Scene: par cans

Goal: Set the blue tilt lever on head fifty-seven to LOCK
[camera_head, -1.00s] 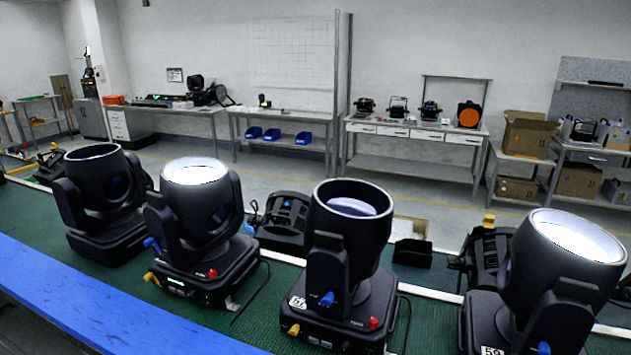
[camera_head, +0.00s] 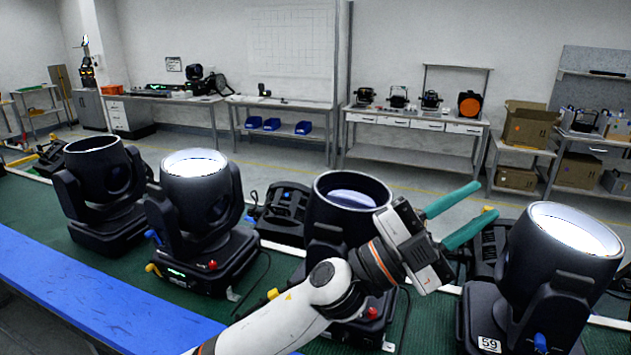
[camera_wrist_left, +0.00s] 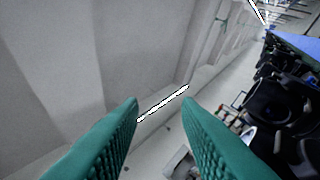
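Head fifty-seven (camera_head: 345,196) is the black moving head third from the left on the green bench. My left arm crosses in front of it and hides its label and its blue tilt lever. My left gripper (camera_head: 486,201) is open and empty, with green fingers pointing right, in front of and above the gap between heads fifty-seven and fifty-nine. In the left wrist view the two fingers (camera_wrist_left: 161,101) are apart with nothing between them. My right gripper is not in view.
Head fifty-nine (camera_head: 560,240) stands close on the right, with its own blue lever (camera_head: 540,342). Two more heads (camera_head: 196,205) stand to the left. Smaller black fixtures (camera_head: 284,212) sit behind the row. A blue edge strip (camera_head: 90,300) runs along the bench front.

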